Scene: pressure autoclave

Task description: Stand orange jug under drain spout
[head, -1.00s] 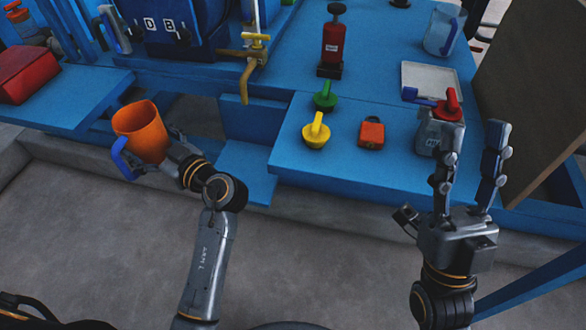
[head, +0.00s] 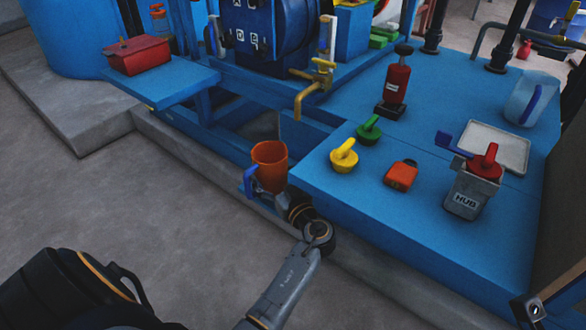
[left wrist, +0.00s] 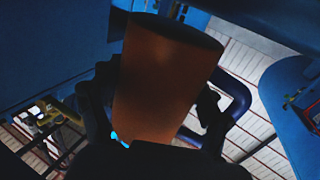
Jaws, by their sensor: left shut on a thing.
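The orange jug (head: 269,160) with a blue handle is upright in my left gripper (head: 272,190), just in front of the blue bench. In the left wrist view the jug (left wrist: 165,80) fills the middle, between the fingers of my left gripper (left wrist: 150,125). Its blue handle shows to the right there. The brass drain spout (head: 300,104) hangs below a yellow-handled valve, behind and to the right of the jug. The jug is apart from the spout and lower than it.
A red box (head: 138,54) sits on the left shelf.

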